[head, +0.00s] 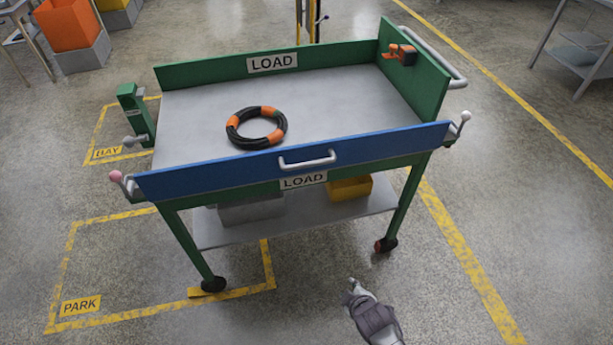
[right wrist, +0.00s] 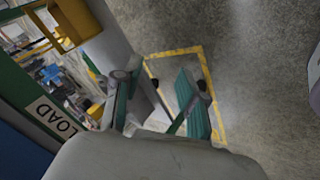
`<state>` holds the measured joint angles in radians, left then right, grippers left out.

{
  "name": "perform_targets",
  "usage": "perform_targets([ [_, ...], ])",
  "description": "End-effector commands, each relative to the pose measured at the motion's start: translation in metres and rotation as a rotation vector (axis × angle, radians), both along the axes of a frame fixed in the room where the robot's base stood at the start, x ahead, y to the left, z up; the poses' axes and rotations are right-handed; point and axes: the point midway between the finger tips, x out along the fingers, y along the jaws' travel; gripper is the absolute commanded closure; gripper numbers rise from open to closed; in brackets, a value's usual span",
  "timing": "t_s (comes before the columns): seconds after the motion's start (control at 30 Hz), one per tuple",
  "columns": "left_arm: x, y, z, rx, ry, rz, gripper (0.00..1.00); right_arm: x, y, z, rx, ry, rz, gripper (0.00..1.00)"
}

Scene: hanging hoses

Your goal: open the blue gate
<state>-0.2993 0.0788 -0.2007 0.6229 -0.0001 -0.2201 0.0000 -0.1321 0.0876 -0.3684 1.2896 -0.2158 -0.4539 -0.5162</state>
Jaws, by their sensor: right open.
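The blue gate (head: 235,172) is a long panel along the near side of the green cart. It stands upright, with a silver handle (head: 307,161) at its middle. A lever with a pink knob (head: 117,177) is at its left end, and a lever with a white knob (head: 464,118) at its right end. My right gripper (head: 353,285) is low in front of the cart, apart from the gate. In the right wrist view its fingers (right wrist: 155,103) are spread and empty, and a blue surface (right wrist: 18,155) shows at the lower left. My left gripper is out of view.
The cart's grey top (head: 330,95) bears a black and orange hose ring (head: 257,128). A green post (head: 136,115) stands left of the cart. The lower shelf (head: 235,235) holds a yellow bin (head: 350,188). The floor in front is clear.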

Motion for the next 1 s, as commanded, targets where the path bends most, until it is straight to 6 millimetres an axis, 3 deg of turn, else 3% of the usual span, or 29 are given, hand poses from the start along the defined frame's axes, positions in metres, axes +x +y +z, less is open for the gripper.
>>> perform_targets([
  [0.03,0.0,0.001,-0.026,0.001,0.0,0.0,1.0,0.041,0.02,0.031,-0.051,-0.127,0.092,0.59],
  [0.13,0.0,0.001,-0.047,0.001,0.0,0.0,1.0,0.089,0.05,0.114,-0.178,-0.347,0.241,0.59],
  [0.2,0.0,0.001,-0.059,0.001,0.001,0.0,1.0,0.106,0.065,0.168,-0.265,-0.478,0.31,0.59],
  [0.3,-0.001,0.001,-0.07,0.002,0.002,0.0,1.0,0.114,0.079,0.231,-0.363,-0.623,0.368,0.59],
  [0.4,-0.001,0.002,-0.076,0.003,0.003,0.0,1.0,0.113,0.085,0.27,-0.429,-0.711,0.395,0.59],
  [0.5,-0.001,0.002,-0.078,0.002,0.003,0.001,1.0,0.113,0.087,0.289,-0.461,-0.749,0.404,0.59],
  [0.67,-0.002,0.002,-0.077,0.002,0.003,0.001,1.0,0.127,0.091,0.291,-0.466,-0.755,0.405,0.59],
  [1.0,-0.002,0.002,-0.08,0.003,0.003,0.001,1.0,0.194,0.107,0.275,-0.463,-0.753,0.405,0.59],
])
